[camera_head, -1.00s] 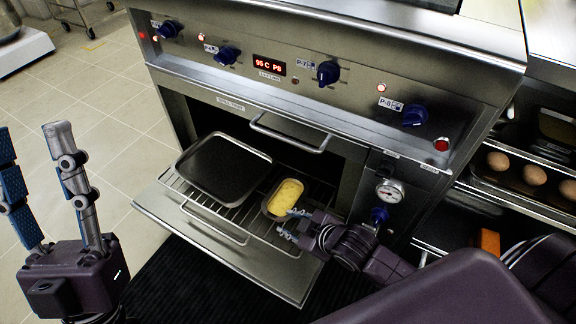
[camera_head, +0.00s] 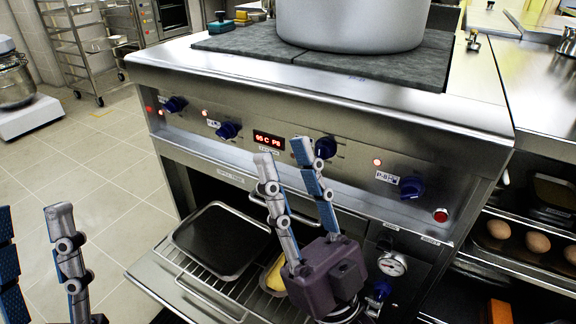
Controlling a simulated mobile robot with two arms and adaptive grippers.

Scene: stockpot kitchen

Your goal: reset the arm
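My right gripper (camera_head: 283,150) is raised in front of the oven, its fingers pointing up and apart with nothing between them. It partly hides the oven handle and a small pan of yellow food (camera_head: 275,275) on the oven rack. My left gripper (camera_head: 30,212) is at the lower left edge, fingers up and wide apart, with nothing between them; its base is mostly cut off. The oven (camera_head: 345,150) has its door lowered, and a dark tray (camera_head: 221,241) lies on the pulled-out rack (camera_head: 200,282) beside the small pan.
A large grey pot (camera_head: 352,22) stands on the dark stove top (camera_head: 405,68). Blue knobs (camera_head: 412,187) stick out of the front panel. Shelves with eggs (camera_head: 537,242) are at the right. The tiled floor (camera_head: 90,165) at the left is open; a wheeled rack (camera_head: 85,45) stands behind.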

